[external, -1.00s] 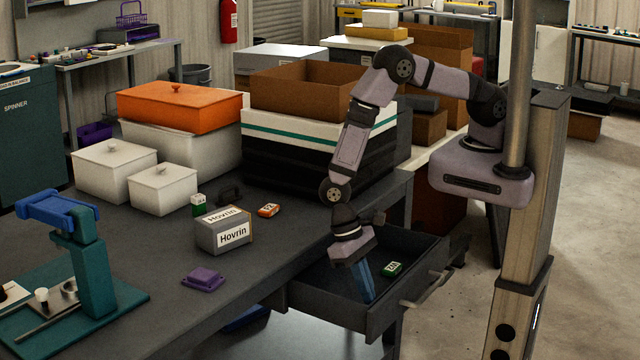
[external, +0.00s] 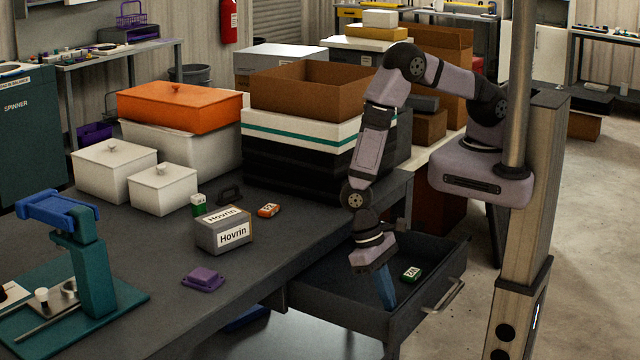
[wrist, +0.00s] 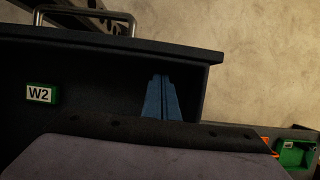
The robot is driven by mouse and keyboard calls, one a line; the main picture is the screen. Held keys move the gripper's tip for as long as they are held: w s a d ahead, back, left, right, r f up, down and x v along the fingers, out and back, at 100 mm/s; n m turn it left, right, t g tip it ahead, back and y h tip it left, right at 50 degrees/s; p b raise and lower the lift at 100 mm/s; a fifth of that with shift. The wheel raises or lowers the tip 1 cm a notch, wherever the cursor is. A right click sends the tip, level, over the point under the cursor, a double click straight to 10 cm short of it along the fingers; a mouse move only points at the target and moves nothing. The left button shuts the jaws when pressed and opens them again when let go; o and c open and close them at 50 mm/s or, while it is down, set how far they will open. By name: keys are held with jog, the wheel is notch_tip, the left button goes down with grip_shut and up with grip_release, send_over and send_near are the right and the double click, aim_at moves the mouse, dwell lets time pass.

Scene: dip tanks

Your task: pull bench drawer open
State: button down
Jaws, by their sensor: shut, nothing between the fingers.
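The bench drawer (external: 318,300) is pulled well out from the bench, with its inside open to view. Its metal handle (external: 445,296) is on the front panel, and the handle also shows at the top of the wrist view (wrist: 88,12). My gripper (external: 388,300) is shut and empty, its blue fingers pointing down inside the drawer, near the front panel. In the wrist view the blue fingers (wrist: 162,100) are together, close to the inner side of the front panel; whether they touch it I cannot tell. A green block labelled W2 (external: 412,273) lies in the drawer.
On the bench (external: 150,290) are a grey Hovrin box (external: 224,232), a small orange block (external: 268,210), a green-and-white block (external: 198,204) and a purple item (external: 203,279). Black-and-white bins (external: 300,150) stand behind. The floor beyond the drawer is clear.

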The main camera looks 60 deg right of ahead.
jog(key=shift+w, duration=0.5)
jog(key=w, duration=0.3)
jog(key=shift+w+r, duration=0.15)
jog(key=shift+w, duration=0.15)
jog(key=b+v, duration=0.2)
jog(key=v, duration=0.7)
jog(key=shift+r+b, duration=0.35)
